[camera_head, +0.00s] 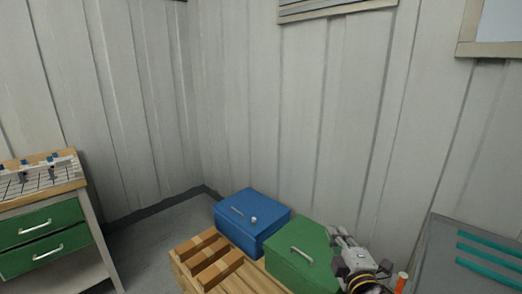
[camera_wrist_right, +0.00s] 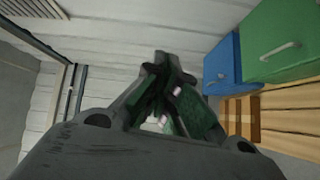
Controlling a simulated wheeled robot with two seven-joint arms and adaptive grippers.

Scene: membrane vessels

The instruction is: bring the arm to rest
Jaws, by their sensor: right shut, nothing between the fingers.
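My right gripper (camera_head: 345,240) is at the lower right of the head view, beside the right edge of the green box and in front of the wall. In the right wrist view its fingers (camera_wrist_right: 172,70) come together and hold nothing. My left gripper is not in view.
A cabinet with green drawers (camera_head: 40,222) is at left. A grey surface with teal strips (camera_head: 455,240) is at right. Grey floor shows between cabinet and pallet.

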